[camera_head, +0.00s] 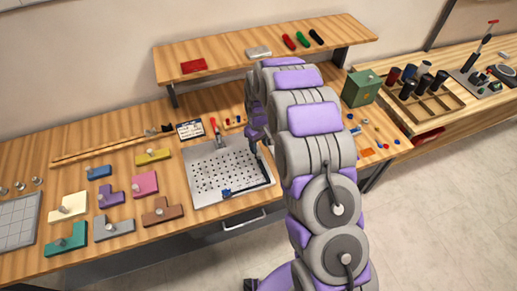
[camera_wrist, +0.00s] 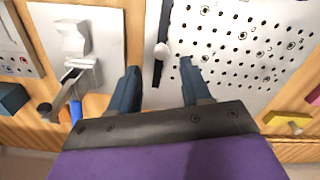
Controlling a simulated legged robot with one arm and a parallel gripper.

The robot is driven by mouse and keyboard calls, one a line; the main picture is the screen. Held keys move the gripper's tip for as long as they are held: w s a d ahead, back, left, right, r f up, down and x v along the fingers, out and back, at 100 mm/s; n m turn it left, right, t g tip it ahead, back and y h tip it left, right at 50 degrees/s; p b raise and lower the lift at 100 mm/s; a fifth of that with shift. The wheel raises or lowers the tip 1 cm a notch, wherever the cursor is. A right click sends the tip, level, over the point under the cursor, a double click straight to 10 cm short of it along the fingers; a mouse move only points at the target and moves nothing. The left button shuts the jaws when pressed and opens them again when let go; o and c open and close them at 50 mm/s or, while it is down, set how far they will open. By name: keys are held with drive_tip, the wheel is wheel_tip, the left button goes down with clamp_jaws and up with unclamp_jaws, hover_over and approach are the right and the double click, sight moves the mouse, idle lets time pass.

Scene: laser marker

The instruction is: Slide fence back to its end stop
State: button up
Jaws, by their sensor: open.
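The perforated metal plate (camera_head: 205,180) lies on the bench, and it fills the upper right of the wrist view (camera_wrist: 225,60). The fence appears to be the dark bar (camera_wrist: 163,20) running along the plate's side in the wrist view, with a pale round knob (camera_wrist: 161,48) on it. In the head view a dark bar (camera_head: 250,187) runs along the plate's front right edges. My gripper (camera_wrist: 158,68) is open, its two blue-grey fingers on either side of the bar's near end, with the knob just beyond the tips. I cannot tell any contact. My arm hides part of the plate's right side in the head view.
Left in the wrist view is a white fixture (camera_wrist: 75,40) with a lever and blue handle (camera_wrist: 76,112). A red-handled tool (camera_head: 213,125) stands behind the plate. Several knobbed blocks, including a pink one (camera_head: 144,184), lie left. A shelf (camera_head: 225,52) spans the back.

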wheel_tip(320, 180, up, 13)
drive_tip(key=shift+d+p, duration=0.3)
idle(0.4)
drive_tip(key=s+d+r+m+b, duration=0.1)
drive_tip(key=s+d+r+m, duration=0.15)
drive_tip(key=s, duration=0.75)
drive_tip(key=s+d+r+m+g+b, duration=0.1)
drive_tip(key=s+d+r+b, duration=0.2)
drive_tip(key=s, duration=0.6)
drive_tip(key=s+d+r+m, duration=0.15)
drive_tip(key=s+r, duration=0.25)
drive_tip(key=s, duration=0.6)
drive_tip(key=s+d+f+m+b, duration=0.1)
drive_tip(key=s+d+f, duration=0.1)
drive_tip(key=s, duration=1.1)
drive_tip(key=shift+f+m+g, duration=0.25)
drive_tip(key=shift+m+g, duration=0.15)
